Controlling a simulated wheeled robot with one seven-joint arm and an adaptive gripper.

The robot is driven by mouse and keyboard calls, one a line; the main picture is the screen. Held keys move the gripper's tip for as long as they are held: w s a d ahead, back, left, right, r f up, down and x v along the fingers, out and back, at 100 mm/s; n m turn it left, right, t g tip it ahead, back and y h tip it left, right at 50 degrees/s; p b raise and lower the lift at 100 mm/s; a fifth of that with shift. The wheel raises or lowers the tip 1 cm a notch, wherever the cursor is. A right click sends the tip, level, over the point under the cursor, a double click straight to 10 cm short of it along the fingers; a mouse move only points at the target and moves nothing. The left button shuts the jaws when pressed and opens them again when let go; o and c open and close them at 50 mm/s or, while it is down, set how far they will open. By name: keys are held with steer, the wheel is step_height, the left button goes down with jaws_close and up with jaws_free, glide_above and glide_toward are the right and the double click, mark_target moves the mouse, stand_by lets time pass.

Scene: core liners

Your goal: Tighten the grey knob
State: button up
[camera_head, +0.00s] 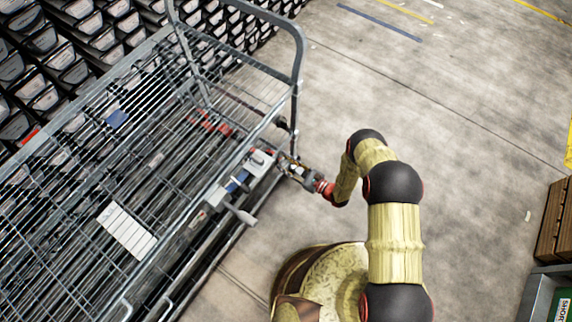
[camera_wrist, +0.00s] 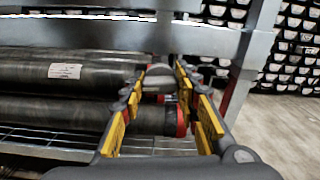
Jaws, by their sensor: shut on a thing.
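The grey knob (camera_wrist: 160,73) shows in the wrist view between the two fingertips, at the end of the dark liners. My gripper (camera_wrist: 162,79) is shut on it, with one yellow-padded finger on each side. In the head view my gripper (camera_head: 291,166) reaches left to the side of the metal cage cart (camera_head: 297,95). The knob cannot be made out clearly there, as the gripper and nearby fittings crowd it.
Long dark core liners (camera_wrist: 65,72) lie in the cart, some with red end caps. A wire shelf (camera_wrist: 60,150) runs below them. Wooden pallets (camera_head: 555,225) and a grey crate (camera_head: 535,295) stand far right. The concrete floor between is clear.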

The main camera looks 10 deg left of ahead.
steer(key=m+b, duration=0.2)
steer(key=m, duration=0.2)
steer(key=shift+f, duration=0.1)
steer(key=m+b, duration=0.1)
steer(key=m, duration=0.4)
steer(key=shift+b, duration=0.3)
steer(key=m, duration=1)
steer(key=shift+w, duration=0.1)
steer(key=shift+m, duration=0.3)
steer(key=o, duration=1.1)
steer(key=shift+o, duration=0.3)
steer(key=shift+d, duration=0.15)
